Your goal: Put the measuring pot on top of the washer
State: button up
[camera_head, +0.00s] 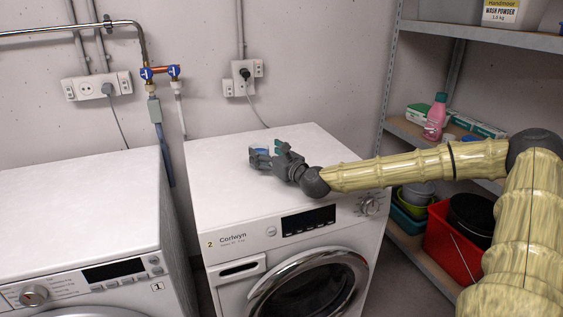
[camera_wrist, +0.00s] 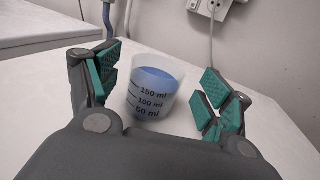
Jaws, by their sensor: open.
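The measuring pot (camera_wrist: 150,90) is a small translucent cup with black ml marks and blue inside. It stands upright on the white top of the washer (camera_head: 230,185) marked 2, and is partly hidden behind my gripper in the head view. My gripper (camera_wrist: 162,90) is open, with its green-padded fingers on either side of the pot. Gaps show between the pot and both finger pads. In the head view my gripper (camera_head: 268,157) reaches in from the right, low over the washer top.
A second white machine (camera_head: 80,210), marked 1, stands at the left with a clear top and a gap between the two. A wall socket with cable (camera_head: 243,75) is behind. Shelves (camera_head: 410,130) with a pink bottle (camera_head: 435,117) and a red bucket (camera_head: 450,245) stand at the right.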

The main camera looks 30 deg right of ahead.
jog(key=shift+s+d+p, duration=0.2)
jog(key=shift+s+p, duration=0.1)
jog(key=shift+s, duration=1.5)
jog(key=shift+s+d+p, duration=0.15)
jog(key=shift+s+p, duration=0.15)
jog(key=shift+s, duration=2)
jog(key=shift+r, duration=0.1)
